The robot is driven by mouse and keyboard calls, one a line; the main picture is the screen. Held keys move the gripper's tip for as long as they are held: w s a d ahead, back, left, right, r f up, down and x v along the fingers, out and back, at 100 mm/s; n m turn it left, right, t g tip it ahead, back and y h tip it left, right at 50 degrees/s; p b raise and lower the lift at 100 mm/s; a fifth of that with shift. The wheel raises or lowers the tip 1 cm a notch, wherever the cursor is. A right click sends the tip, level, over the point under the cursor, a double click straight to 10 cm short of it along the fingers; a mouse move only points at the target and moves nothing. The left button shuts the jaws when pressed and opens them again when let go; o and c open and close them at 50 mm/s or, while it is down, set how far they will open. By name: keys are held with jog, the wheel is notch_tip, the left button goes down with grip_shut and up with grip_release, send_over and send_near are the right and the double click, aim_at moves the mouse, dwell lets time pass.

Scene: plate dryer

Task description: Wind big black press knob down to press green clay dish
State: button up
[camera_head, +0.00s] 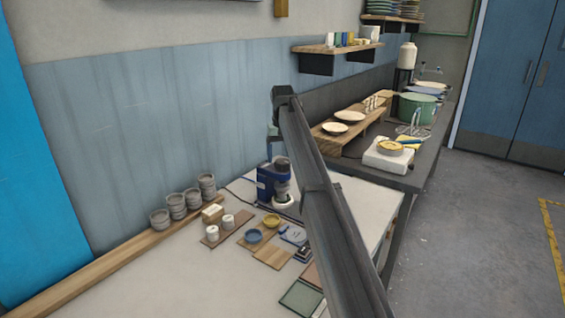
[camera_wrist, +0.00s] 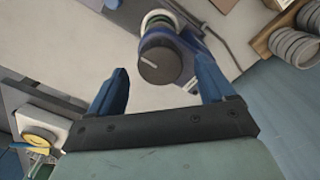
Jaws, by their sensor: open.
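The blue press (camera_head: 267,184) stands on the white table in the head view, beyond my arm. In the wrist view, its big dark round knob (camera_wrist: 160,65) with a pale line on top lies between my two blue fingers. My gripper (camera_wrist: 160,66) is open, with a finger on either side of the knob and a visible gap at each side. I cannot tell its exact height above the knob. A pale round piece with green inside, likely the dish (camera_wrist: 157,20), shows partly behind the knob. In the head view, it sits at the press's base (camera_head: 284,201).
Stacked grey bowls (camera_head: 207,186) stand left of the press. Small bowls (camera_head: 254,236) and wooden boards (camera_head: 272,256) lie in front. A cable (camera_wrist: 219,42) runs beside the press. A shelf of plates (camera_head: 346,116) stands behind, and a white block with a yellow dish (camera_head: 390,148) sits right.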

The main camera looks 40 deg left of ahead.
jog(key=shift+f, duration=1.45)
jog(key=shift+c, duration=0.2)
jog(key=c, duration=1)
